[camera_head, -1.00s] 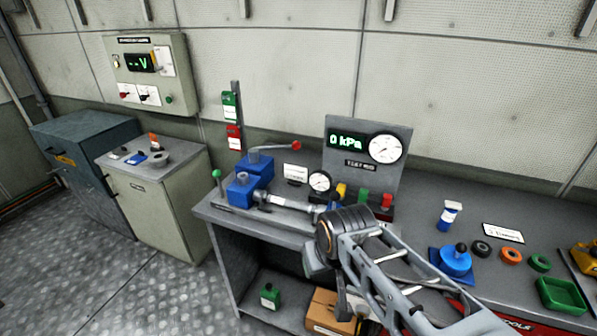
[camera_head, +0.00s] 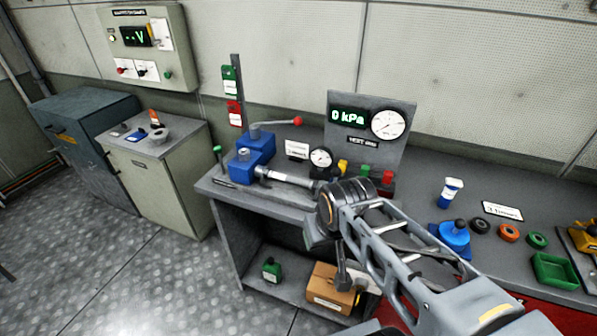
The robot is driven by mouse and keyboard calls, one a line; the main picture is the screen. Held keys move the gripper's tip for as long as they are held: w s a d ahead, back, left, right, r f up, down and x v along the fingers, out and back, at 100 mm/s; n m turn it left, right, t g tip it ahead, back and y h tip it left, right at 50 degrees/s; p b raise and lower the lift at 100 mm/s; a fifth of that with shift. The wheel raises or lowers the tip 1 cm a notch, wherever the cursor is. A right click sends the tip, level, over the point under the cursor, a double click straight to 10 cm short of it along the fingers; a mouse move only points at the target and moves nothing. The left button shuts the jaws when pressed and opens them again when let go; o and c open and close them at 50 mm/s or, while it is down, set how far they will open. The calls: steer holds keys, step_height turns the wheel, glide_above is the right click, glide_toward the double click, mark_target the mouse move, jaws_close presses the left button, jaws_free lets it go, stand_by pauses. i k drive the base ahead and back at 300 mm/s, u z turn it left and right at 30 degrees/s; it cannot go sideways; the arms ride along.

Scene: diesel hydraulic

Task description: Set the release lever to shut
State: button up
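A blue hand pump (camera_head: 243,168) stands at the left end of the grey workbench (camera_head: 212,186). A short lever with a green knob (camera_head: 217,150) rises at its left side, slightly tilted. A long pale lever with a red knob (camera_head: 298,121) reaches right from the top of the pump. No readable label tells which is the release lever. My arm reaches in from the lower right, its dark joint in front of the bench edge, right of the pump and apart from both levers.
Green (camera_head: 229,73) and red tags hang on a post. Rings and a green tray (camera_head: 555,270) lie right. A cardboard box (camera_head: 332,283) sits below.

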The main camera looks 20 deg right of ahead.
mark_target(218, 148)
steer(key=z, duration=0.3)
steer(key=k, duration=0.35)
steer(key=u, duration=1.35)
steer(key=i, duration=1.35)
steer(key=z, duration=0.75)
